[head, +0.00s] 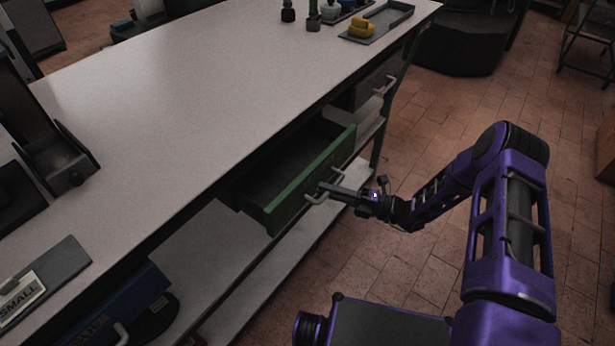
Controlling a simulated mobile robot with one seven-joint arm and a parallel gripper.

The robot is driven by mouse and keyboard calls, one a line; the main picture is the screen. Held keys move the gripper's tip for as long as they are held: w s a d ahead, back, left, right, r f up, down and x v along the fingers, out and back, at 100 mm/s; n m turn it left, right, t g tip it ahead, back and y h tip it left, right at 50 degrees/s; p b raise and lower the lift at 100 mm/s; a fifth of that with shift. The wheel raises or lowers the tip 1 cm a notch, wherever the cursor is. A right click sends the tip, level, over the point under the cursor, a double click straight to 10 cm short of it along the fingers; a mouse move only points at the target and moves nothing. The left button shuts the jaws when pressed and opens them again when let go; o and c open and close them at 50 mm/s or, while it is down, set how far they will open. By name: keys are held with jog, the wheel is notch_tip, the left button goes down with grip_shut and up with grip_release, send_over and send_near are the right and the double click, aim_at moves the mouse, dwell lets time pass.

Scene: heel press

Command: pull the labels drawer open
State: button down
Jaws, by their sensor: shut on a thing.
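A green drawer (286,205) under the workbench is pulled part of the way out, and the part of its inside that shows looks dark and empty. Its front carries faint lettering that I cannot read. My gripper (326,192) is at the drawer's front, shut on the light metal drawer handle (316,199). The fingers reach the handle from the right side. The back of the drawer is hidden under the benchtop.
The pale benchtop (200,90) spans the left. A blue drawer (125,305) is at lower left, and a grey drawer with a handle (384,87) sits farther back. A lower shelf (225,240) runs underneath. Tiled floor (440,130) is clear to the right.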

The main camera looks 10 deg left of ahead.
jog(key=s+d, duration=0.5)
jog(key=d, duration=0.7)
jog(key=c, duration=0.8)
grip_release()
jog(key=shift+c, duration=0.2)
jog(key=d+f+b, duration=0.2)
jog(key=d+f, duration=0.1)
jog(key=d, duration=1.4)
jog(key=shift+d, duration=0.15)
jog(key=shift+w, duration=0.1)
